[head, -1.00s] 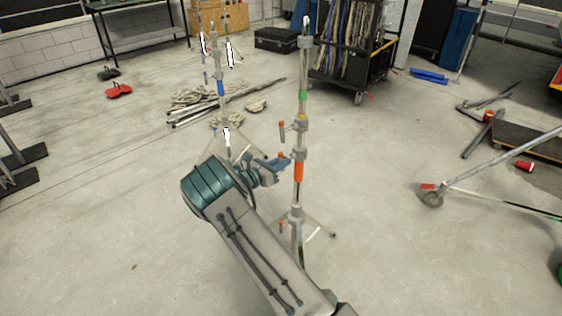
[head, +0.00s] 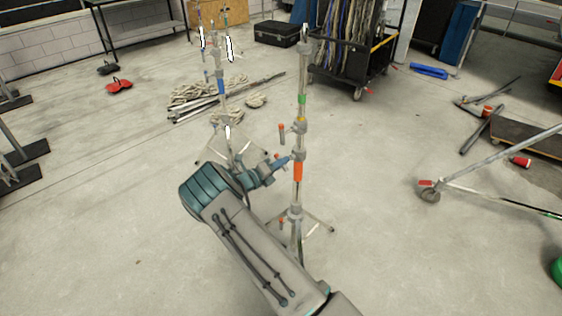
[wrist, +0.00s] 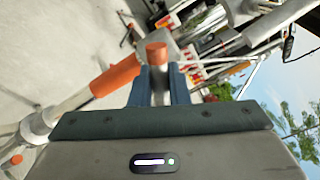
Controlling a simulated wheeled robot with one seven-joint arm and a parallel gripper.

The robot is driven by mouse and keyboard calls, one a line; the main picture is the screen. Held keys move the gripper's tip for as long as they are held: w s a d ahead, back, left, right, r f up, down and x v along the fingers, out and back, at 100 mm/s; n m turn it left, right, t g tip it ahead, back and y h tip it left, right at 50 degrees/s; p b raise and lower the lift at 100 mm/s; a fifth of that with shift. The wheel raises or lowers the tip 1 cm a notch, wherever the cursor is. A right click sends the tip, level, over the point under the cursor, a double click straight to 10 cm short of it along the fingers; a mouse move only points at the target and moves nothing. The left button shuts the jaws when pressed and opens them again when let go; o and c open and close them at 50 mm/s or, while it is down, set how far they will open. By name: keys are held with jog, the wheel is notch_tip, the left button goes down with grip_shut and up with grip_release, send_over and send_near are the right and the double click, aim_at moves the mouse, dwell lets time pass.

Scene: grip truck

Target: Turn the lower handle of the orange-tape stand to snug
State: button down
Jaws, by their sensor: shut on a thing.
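The orange-tape stand is an upright metal pole with a band of orange tape (head: 298,171). The tape also shows in the wrist view (wrist: 115,76). My gripper (head: 284,161) is beside the pole, on its left, at the collar just above the tape. In the wrist view its blue fingers (wrist: 159,82) are shut on an orange-capped handle (wrist: 157,53), whose cap sticks out beyond them. Another orange-tipped handle (head: 282,128) is higher on the pole, and one more (head: 281,221) is lower, near the legs. The fingers hide most of the gripped handle's shaft.
A stand with blue tape (head: 221,87) is behind, with coiled rope (head: 195,95) by its foot. A cable cart (head: 350,75) is at the back. Floor around the stand is mostly clear.

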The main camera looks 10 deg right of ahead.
jog(key=n+p, duration=0.1)
jog(key=n, duration=0.4)
jog(key=shift+n, duration=0.3)
dwell(0.4)
jog(key=c, duration=1.4)
grip_release()
jog(key=shift+a, duration=0.1)
jog(key=b+v, duration=0.1)
jog(key=v, duration=1.2)
jog(key=shift+s+a, duration=0.2)
jog(key=shift+a, duration=0.15)
